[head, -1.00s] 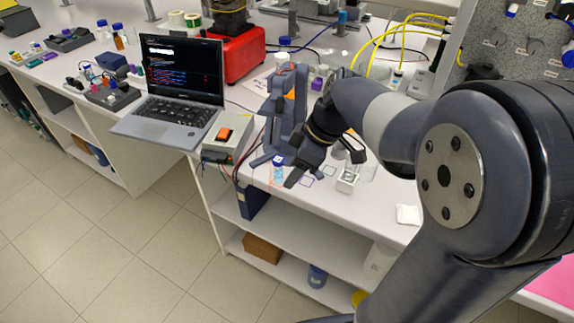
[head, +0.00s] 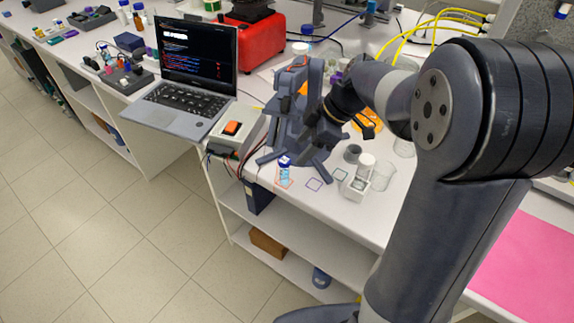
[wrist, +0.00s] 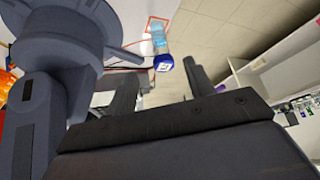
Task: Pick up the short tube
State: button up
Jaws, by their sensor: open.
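The short tube (head: 284,171) is small, with a blue cap and pale blue contents. It stands upright inside an orange-outlined square near the front edge of the white bench. My gripper (head: 308,161) is open and empty, low over the bench just right of the tube. In the wrist view the tube (wrist: 158,38) shows at the top centre, its blue cap towards the gap between my open fingers (wrist: 160,80). The cap lies near the fingertips; I cannot tell if anything touches.
A blue-grey stand (head: 289,105) rises close behind the tube. A grey box with an orange switch (head: 232,128) and a laptop (head: 190,100) stand to the left. A white holder (head: 355,188) and a clear beaker (head: 383,175) stand to the right. The aisle floor is clear.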

aim_at(284, 169)
jog(key=shift+p+x, duration=0.95)
jog(key=shift+x, duration=3.95)
jog(key=shift+s, duration=0.1)
jog(key=shift+c, duration=0.3)
jog(key=c, duration=0.9)
